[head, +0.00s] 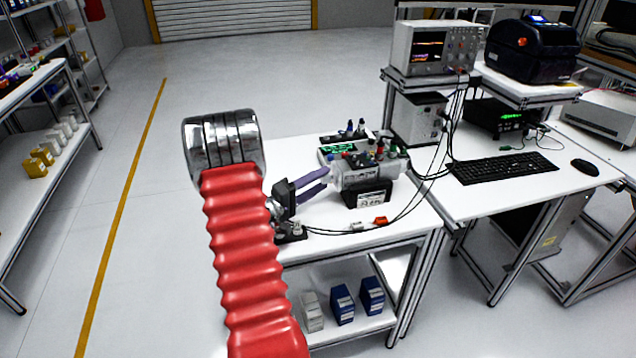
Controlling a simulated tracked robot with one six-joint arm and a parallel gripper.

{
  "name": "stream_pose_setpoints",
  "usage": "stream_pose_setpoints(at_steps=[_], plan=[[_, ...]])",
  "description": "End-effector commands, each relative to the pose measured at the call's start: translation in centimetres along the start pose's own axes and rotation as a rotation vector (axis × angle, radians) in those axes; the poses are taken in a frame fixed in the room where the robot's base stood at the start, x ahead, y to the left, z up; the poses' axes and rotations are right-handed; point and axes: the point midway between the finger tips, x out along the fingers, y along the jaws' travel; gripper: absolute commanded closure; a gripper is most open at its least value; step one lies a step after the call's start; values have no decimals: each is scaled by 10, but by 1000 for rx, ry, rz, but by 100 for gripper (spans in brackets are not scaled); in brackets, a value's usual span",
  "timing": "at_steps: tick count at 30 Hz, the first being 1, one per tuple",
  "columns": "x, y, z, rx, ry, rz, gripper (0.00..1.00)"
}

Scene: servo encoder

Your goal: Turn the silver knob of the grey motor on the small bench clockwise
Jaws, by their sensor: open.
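The small white bench (420,222) stands in the middle of the head view. A grey unit (352,178), which looks like the motor, sits on it behind a black block with a white label (370,197). I cannot make out the silver knob. My gripper (326,180) has two purple fingers, spread apart with nothing between them. They point right, with their tips just left of the grey unit. I cannot tell whether they touch it. My red-sleeved arm hides the bench's left part.
To the right, a desk carries an oscilloscope (432,48) and a keyboard (503,167). Open floor lies to the left.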

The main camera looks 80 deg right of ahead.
Motion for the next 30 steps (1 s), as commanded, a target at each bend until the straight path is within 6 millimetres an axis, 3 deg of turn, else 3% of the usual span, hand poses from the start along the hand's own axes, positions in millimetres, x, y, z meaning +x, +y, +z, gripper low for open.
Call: stream_pose_setpoints(at_steps=[21,30], plan=[[6,86,-19,3,-1,2,55],[7,94,-21,0,0,0,55]])
